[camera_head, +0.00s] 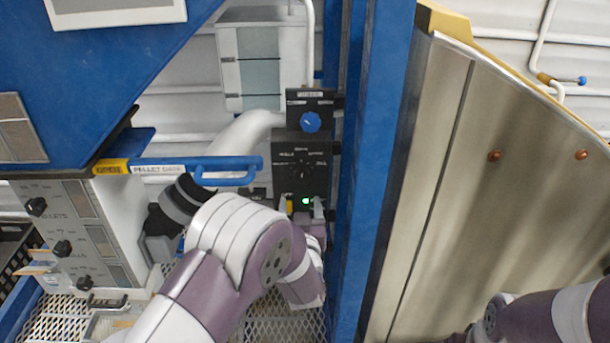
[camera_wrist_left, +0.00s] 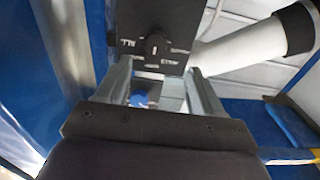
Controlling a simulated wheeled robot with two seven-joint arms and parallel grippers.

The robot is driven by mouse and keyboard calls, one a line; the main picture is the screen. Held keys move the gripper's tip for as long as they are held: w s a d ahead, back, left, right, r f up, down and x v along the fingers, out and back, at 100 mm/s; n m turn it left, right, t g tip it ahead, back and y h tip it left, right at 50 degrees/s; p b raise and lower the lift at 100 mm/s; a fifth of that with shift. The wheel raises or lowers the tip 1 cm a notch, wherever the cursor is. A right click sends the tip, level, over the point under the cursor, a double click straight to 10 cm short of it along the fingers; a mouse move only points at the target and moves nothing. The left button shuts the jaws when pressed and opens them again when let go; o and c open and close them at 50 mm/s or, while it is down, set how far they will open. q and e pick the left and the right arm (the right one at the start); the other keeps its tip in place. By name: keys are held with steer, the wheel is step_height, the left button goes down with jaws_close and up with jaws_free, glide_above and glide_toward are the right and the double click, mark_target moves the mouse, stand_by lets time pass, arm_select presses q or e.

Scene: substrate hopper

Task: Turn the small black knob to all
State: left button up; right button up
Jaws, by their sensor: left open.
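The small black knob (camera_head: 302,171) sits in the middle of a black panel (camera_head: 315,145) with white labels, on the blue post. In the left wrist view the knob (camera_wrist_left: 155,45) shows a pale mark, and the label ALL is to its left; its exact setting is hard to read. My left gripper (camera_head: 304,205) is open just below the knob in the head view. In the left wrist view its fingers (camera_wrist_left: 160,75) are spread, with the knob beyond and between the tips, apparently untouched. My right arm shows at the lower right; its gripper is not clearly visible.
A blue knob (camera_head: 310,122) sits on a smaller black box above the panel. A green light (camera_head: 306,201) glows below it. A blue pellet gate handle (camera_head: 230,165) and a grey control box (camera_head: 75,235) are to the left. The blue post (camera_head: 370,150) and metal hopper wall (camera_head: 490,200) bound the right.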

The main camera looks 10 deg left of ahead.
mark_target(301, 180)
arm_select(q)
steer(key=p+x, duration=0.1)
steer(key=x, duration=0.2)
steer(key=p+x, duration=0.1)
steer(key=x, duration=0.2)
steer(key=d+p+x, duration=0.1)
steer(key=x, duration=0.2)
steer(key=shift+w, duration=0.45)
steer(key=shift+w+a, duration=0.2)
steer(key=shift+a, duration=0.35)
steer(key=shift+d+f, duration=0.1)
steer(key=shift+d, duration=0.1)
steer(key=shift+c, duration=0.9)
steer(key=shift+w+d, duration=0.1)
steer(key=c, duration=0.9)
arm_select(e)
steer(key=r, duration=0.3)
steer(key=shift+w+d+r, duration=0.2)
steer(key=shift+d+r, duration=0.05)
steer(key=shift+r, duration=0.1)
